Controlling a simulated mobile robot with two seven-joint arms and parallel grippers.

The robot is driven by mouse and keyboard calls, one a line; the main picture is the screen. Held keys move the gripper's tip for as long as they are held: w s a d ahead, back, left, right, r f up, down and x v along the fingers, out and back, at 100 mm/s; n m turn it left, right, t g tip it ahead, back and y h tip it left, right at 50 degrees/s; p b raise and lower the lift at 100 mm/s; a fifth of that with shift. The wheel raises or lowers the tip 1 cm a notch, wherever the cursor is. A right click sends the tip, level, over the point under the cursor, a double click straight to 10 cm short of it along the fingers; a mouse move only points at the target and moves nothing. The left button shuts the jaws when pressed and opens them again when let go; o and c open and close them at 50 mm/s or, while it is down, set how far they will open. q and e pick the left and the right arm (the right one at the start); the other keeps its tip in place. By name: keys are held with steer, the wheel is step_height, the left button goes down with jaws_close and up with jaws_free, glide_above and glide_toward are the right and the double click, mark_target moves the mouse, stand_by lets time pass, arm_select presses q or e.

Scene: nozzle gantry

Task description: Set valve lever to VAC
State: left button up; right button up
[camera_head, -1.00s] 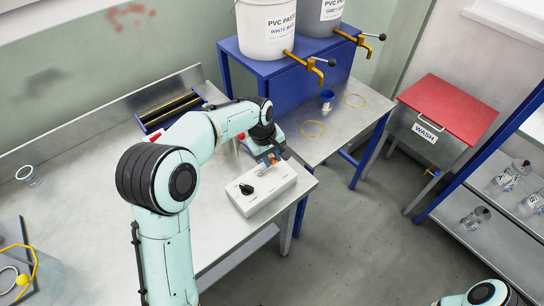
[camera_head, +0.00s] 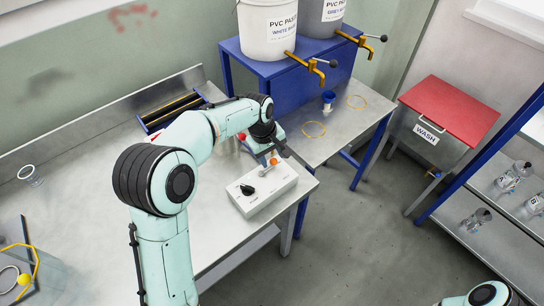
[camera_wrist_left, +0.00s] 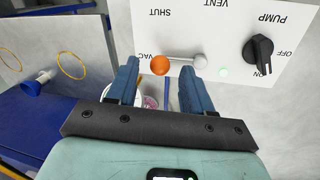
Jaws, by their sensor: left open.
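The white control box (camera_head: 268,200) sits near the front right corner of the steel bench. Its valve lever (camera_wrist_left: 180,60) is a thin rod with an orange knob (camera_wrist_left: 160,65), which also shows in the head view (camera_head: 274,161). In the left wrist view the rod points left from its pivot, with the knob beside the VAC label (camera_wrist_left: 145,55). My left gripper (camera_wrist_left: 160,66) is open, one finger on each side of the knob; gaps show, and I cannot tell whether either finger touches it. My right gripper is out of view; only part of that arm shows.
A black pump knob (camera_wrist_left: 258,48) and pale green lamp (camera_wrist_left: 224,72) share the box top. Bare bench lies left of the box.

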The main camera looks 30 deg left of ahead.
mark_target(265, 171)
arm_select(q)
step_height(265, 171, up, 12)
steer(key=s+a+p, duration=0.1)
steer(key=s, duration=0.1)
steer(key=shift+a, duration=0.15)
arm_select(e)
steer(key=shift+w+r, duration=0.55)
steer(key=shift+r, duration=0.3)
arm_select(q)
steer(key=shift+f, duration=0.1)
